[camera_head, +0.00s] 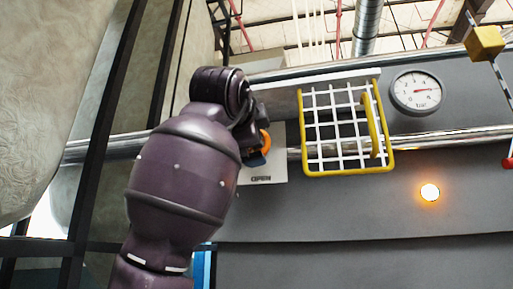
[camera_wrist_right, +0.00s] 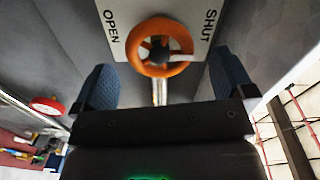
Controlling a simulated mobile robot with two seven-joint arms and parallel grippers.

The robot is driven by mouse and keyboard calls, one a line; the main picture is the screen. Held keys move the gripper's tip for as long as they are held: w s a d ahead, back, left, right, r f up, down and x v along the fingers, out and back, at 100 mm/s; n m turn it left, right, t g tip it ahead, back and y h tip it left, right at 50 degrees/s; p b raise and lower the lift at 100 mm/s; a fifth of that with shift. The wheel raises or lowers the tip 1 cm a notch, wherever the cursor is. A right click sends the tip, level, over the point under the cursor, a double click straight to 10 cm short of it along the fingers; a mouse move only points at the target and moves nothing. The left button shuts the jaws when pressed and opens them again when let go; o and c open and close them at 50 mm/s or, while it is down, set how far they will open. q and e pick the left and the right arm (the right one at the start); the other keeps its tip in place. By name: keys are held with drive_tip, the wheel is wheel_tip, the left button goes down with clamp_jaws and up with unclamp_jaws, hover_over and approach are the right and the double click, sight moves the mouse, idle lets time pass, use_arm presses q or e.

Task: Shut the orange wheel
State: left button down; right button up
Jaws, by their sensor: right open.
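The orange wheel (camera_wrist_right: 150,68) has a dark hub and sits on a pale plate (camera_wrist_right: 117,45) marked OPEN on the left and SHUT on the right in the right wrist view. A pale mark shows on the right part of the wheel. My right gripper (camera_wrist_right: 163,77) is open and empty. Its blue fingers stand to either side below the wheel, and the wheel appears just beyond the fingertips. In the head view my right arm covers most of the wheel (camera_head: 265,142), and the plate's OPEN label (camera_head: 262,178) shows below it. My left gripper is not in view.
A yellow-framed white grid guard (camera_head: 343,172) is right of the wheel. Beyond it are a round gauge (camera_head: 416,92), a lit orange lamp (camera_head: 430,193) and a yellow block (camera_head: 485,43). A steel pipe (camera_head: 440,138) runs across the grey panel. Dark posts stand at the left.

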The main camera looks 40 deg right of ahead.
drive_tip(key=b+v, duration=0.1)
drive_tip(key=v, duration=0.5)
drive_tip(key=shift+d, duration=0.1)
idle(0.5)
